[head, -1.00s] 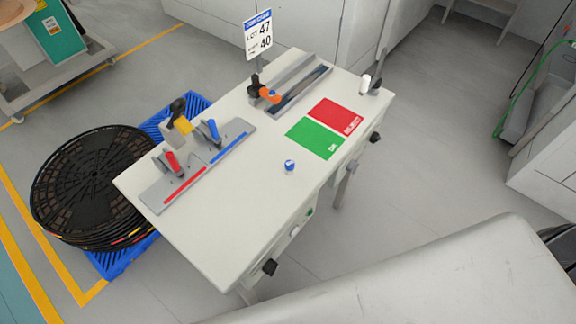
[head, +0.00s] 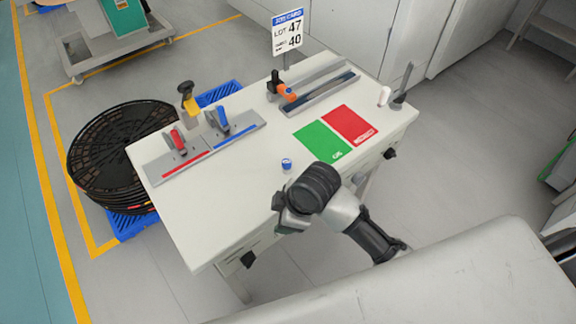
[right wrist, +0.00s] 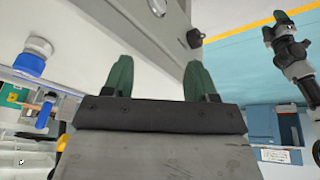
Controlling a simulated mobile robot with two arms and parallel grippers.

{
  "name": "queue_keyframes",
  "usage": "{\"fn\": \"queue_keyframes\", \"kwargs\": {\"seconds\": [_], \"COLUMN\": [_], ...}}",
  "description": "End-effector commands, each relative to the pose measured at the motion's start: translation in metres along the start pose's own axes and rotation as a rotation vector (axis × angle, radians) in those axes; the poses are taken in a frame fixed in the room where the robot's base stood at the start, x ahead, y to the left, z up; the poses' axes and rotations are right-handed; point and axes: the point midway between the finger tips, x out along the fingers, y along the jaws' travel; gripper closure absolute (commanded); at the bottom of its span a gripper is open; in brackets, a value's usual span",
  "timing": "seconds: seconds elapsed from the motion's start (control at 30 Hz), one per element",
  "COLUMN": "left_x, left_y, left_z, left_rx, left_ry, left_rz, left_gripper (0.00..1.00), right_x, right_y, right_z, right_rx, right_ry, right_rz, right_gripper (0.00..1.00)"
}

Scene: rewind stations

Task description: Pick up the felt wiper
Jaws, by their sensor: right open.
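The felt wiper looks to be the small round piece with a blue top and a white lower part (head: 286,164), standing on the pale table near its front edge. It also shows at the left of the right wrist view (right wrist: 35,57), off to the side of the fingers. My right gripper (head: 281,205) is over the table's front edge, just in front of the wiper and apart from it. Its two green fingers (right wrist: 158,78) are spread with nothing between them. What seems to be my left arm shows at the right of the wrist view; its jaws are unclear.
Toggle clamps on a grey rail (head: 205,150) stand at the table's left. Green (head: 322,141) and red (head: 350,124) mats lie right of the wiper. A white piece (head: 384,95) and a dark post stand at the back right corner. Black reels (head: 115,150) are stacked beyond the left edge.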

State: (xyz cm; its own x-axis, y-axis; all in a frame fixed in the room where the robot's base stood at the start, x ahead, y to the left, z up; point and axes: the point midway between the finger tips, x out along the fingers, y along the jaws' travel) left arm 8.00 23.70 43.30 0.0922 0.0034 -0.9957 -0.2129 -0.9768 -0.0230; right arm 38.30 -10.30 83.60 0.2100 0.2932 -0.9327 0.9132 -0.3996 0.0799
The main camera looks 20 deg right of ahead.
Motion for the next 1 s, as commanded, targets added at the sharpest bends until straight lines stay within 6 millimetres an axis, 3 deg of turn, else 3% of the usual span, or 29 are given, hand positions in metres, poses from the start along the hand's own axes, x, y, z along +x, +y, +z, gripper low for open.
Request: {"fn": "queue_keyframes", "kwargs": {"seconds": [0.27,0.5,0.63,0.83,1.0], "left_x": [0.0,0.001,0.001,0.001,-0.001], "left_y": [0.001,0.002,0.002,0.003,0.003], "left_z": [-0.003,-0.003,-0.003,-0.003,-0.002], "left_rx": [-0.001,-0.001,-0.001,-0.001,0.0], "left_ry": [0.005,0.005,0.005,0.004,0.003], "left_rz": [0.001,0.002,0.003,0.003,0.004], "left_gripper": [0.33,0.33,0.33,0.33,0.33], "right_x": [-0.011,-0.048,-0.071,-0.085,-0.062], "right_y": [0.042,0.108,0.137,0.154,0.151], "right_z": [-0.033,-0.046,-0.044,-0.041,-0.032], "right_rx": [-0.424,-0.894,-1.037,-1.122,-1.126], "right_ry": [-0.051,-0.188,-0.243,-0.271,-0.272], "right_rz": [-0.063,-0.175,-0.233,-0.276,-0.282], "right_gripper": [0.43,0.43,0.43,0.43,0.43]}}
